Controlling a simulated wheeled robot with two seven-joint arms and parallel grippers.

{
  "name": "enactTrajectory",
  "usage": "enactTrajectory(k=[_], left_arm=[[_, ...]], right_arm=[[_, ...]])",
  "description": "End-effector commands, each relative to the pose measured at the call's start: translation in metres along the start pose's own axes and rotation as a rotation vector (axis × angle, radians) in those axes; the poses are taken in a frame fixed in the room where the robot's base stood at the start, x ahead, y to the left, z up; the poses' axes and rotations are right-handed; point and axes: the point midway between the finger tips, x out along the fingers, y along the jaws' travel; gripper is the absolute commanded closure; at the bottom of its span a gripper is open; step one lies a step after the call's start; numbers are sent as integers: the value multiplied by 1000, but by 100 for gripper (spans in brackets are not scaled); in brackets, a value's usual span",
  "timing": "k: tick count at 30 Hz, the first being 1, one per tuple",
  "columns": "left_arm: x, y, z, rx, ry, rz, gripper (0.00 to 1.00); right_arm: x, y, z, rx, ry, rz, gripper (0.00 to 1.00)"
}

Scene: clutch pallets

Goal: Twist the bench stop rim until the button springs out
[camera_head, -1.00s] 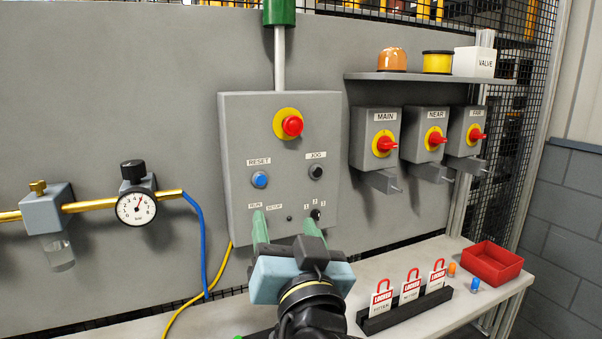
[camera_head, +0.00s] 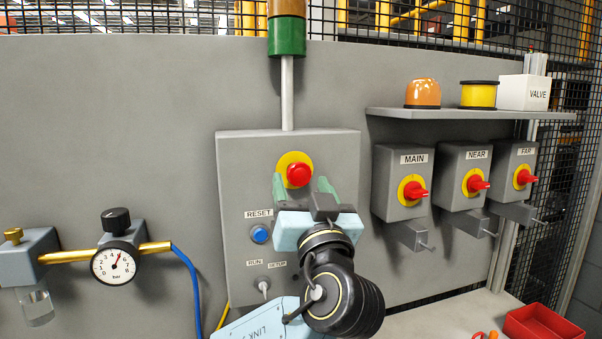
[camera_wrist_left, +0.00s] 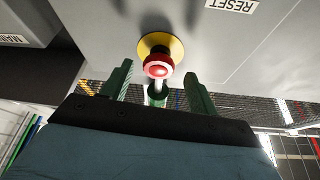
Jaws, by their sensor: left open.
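The red stop button (camera_head: 298,174) sits on a yellow disc (camera_head: 287,160) near the top of the grey control box (camera_head: 234,200). My left gripper (camera_head: 302,186) is open, its two green fingers pointing up towards the button. The fingers are apart, one on each side just below the button in the head view. In the wrist view, which is upside down, the red button (camera_wrist_left: 157,66) shows beyond and between the open fingertips (camera_wrist_left: 158,78), with nothing between them. Whether a finger touches the rim cannot be told. My right gripper is not in view.
A blue reset button (camera_head: 260,234) and a selector switch (camera_head: 264,287) are lower on the box. Red rotary switches (camera_head: 414,190) are to the right, under a shelf (camera_head: 470,113). A pressure gauge (camera_head: 115,263) is at left. A red tray (camera_head: 545,322) sits lower right.

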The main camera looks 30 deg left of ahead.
Motion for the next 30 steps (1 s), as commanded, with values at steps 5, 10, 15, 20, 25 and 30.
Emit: enactTrajectory(k=[5,10,15,20,25,30], left_arm=[[18,0,-1,1,1,0,41],[23,0,0,1,0,0,41],[22,0,1,1,-1,1,41],[22,0,1,1,-1,1,59],[22,0,1,1,-1,1,81],[22,0,1,5,-1,3,86]], right_arm=[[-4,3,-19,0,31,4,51],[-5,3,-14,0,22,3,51],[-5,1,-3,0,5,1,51],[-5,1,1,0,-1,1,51],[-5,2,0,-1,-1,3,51],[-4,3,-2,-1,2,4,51]])
